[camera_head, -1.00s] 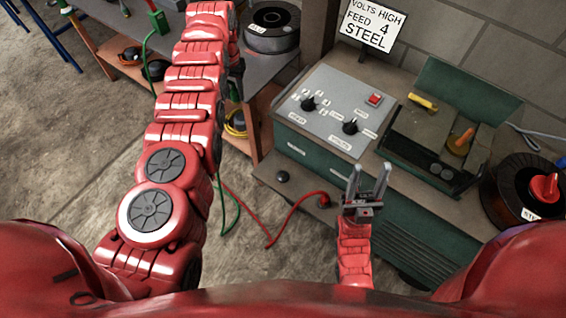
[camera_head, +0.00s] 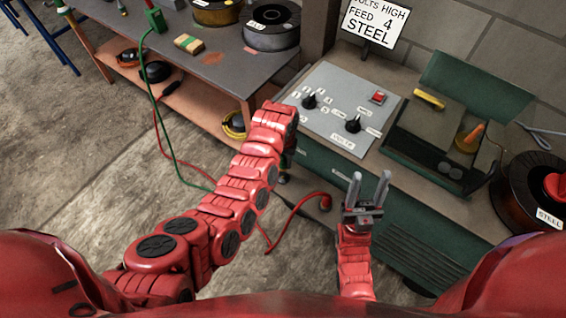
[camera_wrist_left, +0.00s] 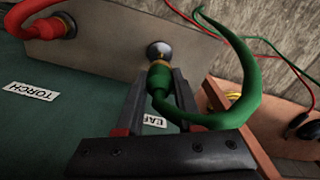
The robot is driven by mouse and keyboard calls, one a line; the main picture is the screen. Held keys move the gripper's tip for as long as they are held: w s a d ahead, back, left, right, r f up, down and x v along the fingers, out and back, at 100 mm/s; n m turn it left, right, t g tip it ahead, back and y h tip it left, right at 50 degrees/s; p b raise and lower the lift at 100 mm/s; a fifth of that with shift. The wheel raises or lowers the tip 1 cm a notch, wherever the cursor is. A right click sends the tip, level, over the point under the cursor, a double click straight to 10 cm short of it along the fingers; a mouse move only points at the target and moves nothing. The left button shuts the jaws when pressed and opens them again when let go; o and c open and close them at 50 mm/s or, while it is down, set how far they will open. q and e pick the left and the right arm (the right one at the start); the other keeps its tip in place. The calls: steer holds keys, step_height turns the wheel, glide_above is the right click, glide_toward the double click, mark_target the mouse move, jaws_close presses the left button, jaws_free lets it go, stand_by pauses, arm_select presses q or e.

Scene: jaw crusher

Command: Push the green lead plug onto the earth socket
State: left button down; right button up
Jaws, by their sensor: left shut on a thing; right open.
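The green lead plug (camera_wrist_left: 160,80) is held between the fingers of my left gripper (camera_wrist_left: 161,93) in the left wrist view. Its brass collar is right at the round metal earth socket (camera_wrist_left: 158,51); I cannot tell how far on it sits. The socket's label (camera_wrist_left: 155,121) is partly hidden by a finger. The green lead (camera_wrist_left: 243,75) loops off to the right. In the head view my left arm mostly hides this gripper and the plug, beside the machine's front. My right gripper (camera_head: 369,190) is open and empty in front of the green cabinet.
The red plug (camera_wrist_left: 48,28) sits on the torch socket, with its red lead (camera_head: 283,225) hanging down. The welding machine panel (camera_head: 335,115) is behind.

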mark_target(283, 177)
arm_select(q)
steer(key=shift+f, duration=0.1)
stand_by(0.3)
steer(key=shift+f+b, duration=2.05)
steer(key=shift+f, duration=0.7)
steer(key=shift+p, duration=0.3)
steer(key=shift+f+b, duration=0.45)
steer(key=shift+f, duration=0.2)
steer(key=shift+c, duration=2.3)
jaws_free()
steer(key=shift+r, duration=0.15)
